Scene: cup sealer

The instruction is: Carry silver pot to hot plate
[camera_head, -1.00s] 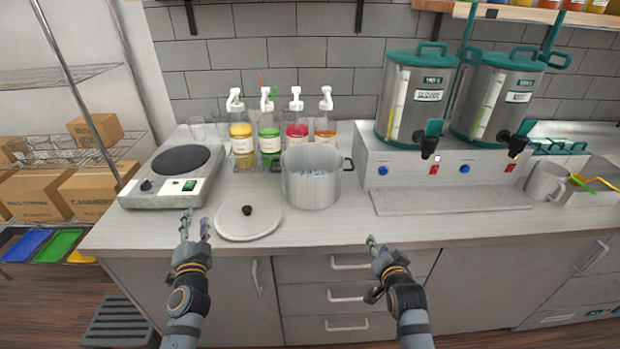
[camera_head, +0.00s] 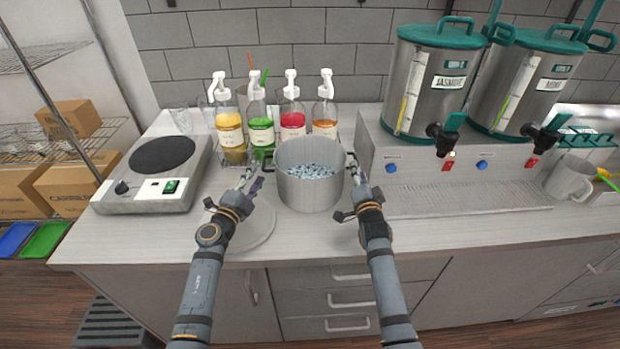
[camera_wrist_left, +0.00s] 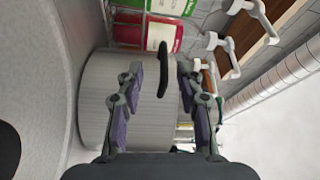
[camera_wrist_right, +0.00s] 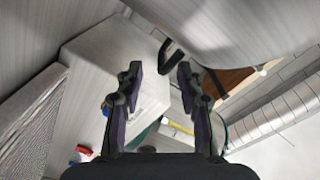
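The silver pot (camera_head: 308,185) stands on the counter in the middle of the head view, filled with small pale bits. Its dark side handles show near my grippers. My left gripper (camera_head: 250,178) is at the pot's left side; in the left wrist view its fingers are apart with the left handle (camera_wrist_left: 234,68) ahead between them. My right gripper (camera_head: 358,176) is at the right side; in the right wrist view its fingers are apart with the right handle (camera_wrist_right: 165,56) between them. Neither looks closed on a handle. The hot plate (camera_head: 154,174) sits on the left of the counter, its dark round top empty.
A pale lid (camera_head: 252,236) lies on the counter, partly behind my left arm. Several pump bottles (camera_head: 260,125) stand behind the pot. The dispenser station (camera_head: 460,180) with two urns is close on the right. Counter between pot and hot plate is mostly clear.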

